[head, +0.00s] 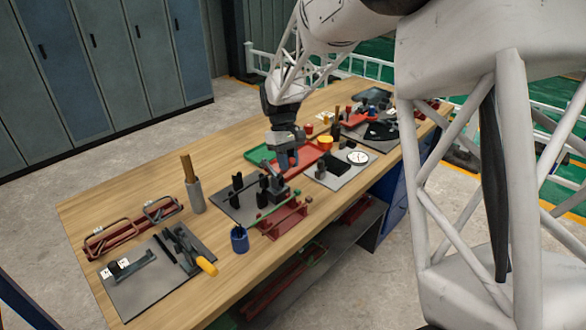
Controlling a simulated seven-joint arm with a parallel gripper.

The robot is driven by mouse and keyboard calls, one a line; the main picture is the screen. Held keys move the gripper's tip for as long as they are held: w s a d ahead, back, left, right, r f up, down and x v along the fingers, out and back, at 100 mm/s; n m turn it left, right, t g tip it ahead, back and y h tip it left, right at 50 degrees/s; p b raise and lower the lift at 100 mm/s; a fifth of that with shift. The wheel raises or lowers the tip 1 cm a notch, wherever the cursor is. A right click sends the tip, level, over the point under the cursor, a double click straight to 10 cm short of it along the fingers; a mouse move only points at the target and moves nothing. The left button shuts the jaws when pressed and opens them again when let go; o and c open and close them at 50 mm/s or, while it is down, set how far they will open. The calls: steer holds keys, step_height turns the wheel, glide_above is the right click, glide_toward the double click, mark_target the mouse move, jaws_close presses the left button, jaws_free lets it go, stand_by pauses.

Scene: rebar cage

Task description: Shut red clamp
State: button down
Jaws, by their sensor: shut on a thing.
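My gripper (288,158) points down over the middle of the workbench. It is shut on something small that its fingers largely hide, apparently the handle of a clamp. Just below it, a dark clamp fixture (274,186) stands on a grey plate (232,207). No red part of this clamp can be made out clearly at this size. A red tray (312,153) lies just behind the gripper, and a red rack (283,221) with a green rod stands in front of the fixture.
A blue cup (239,239) stands near the front edge, and a grey holder (195,197) with wooden sticks stands to the left. A left plate (150,283) carries tools and a yellow handle (206,266). A round dial (357,157) lies to the right.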

steer(key=shift+w+a+r+m+g+h, duration=0.1)
steer(key=shift+w+a+r+g+h, duration=0.1)
steer(key=shift+w+a+g+h, duration=0.55)
steer(key=shift+w+a+r+m+g+h, duration=0.15)
steer(key=shift+w+a+g+h, duration=0.4)
steer(key=shift+g+h, duration=0.3)
steer(key=shift+w+a+r+m+g+h, duration=0.1)
steer(key=shift+w+a+r+g+h, duration=0.1)
steer(key=shift+w+a+g+h, duration=0.5)
steer(key=c, duration=1)
jaws_free()
steer(key=shift+o, duration=0.2)
steer(key=v, duration=0.7)
steer(key=shift+w+r, duration=0.15)
steer(key=shift+w, duration=0.1)
steer(key=shift+s+r, duration=0.1)
